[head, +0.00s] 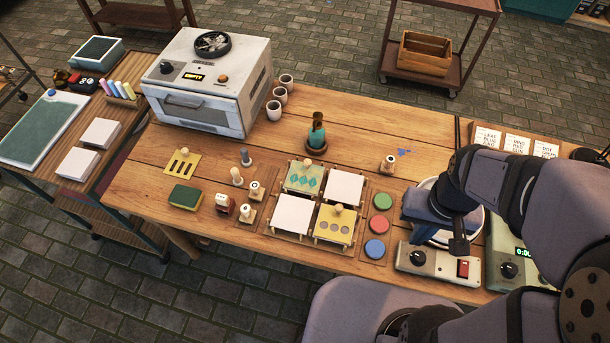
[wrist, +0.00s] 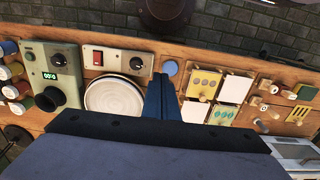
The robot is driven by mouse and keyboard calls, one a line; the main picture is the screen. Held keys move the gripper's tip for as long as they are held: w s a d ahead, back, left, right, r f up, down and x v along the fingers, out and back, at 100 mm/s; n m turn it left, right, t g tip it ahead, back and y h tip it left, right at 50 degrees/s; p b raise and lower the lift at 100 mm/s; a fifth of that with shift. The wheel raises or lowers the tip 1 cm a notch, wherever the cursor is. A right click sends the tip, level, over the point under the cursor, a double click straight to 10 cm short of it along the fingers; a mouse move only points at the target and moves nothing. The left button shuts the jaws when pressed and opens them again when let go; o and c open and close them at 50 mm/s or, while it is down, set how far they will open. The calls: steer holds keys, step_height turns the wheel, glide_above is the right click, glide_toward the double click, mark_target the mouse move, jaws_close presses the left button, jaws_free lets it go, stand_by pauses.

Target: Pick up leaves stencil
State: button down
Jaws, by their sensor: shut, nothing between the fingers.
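My gripper (head: 424,210) is blue and hangs over the round white turntable (head: 437,236), well right of the stencil. In the wrist view my gripper (wrist: 161,80) has its fingers together and empty. My arm hides part of the turntable.
A dotted stencil (head: 335,223) with a knob lies on the front-right tile, and a slotted stencil (head: 183,163) lies farther left. Colored round pads (head: 376,249) sit between the tiles and the turntable.

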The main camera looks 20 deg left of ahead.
steer(key=c, duration=1.5)
jaws_free()
steer(key=n+t+y+b, duration=0.35)
steer(key=n+b, duration=0.45)
steer(key=b, duration=1.4)
glide_toward(308, 162)
steer(key=a, duration=0.1)
steer(key=shift+h, duration=0.35)
steer(key=shift+p+x, duration=0.75)
steer(key=shift+x, duration=3.4)
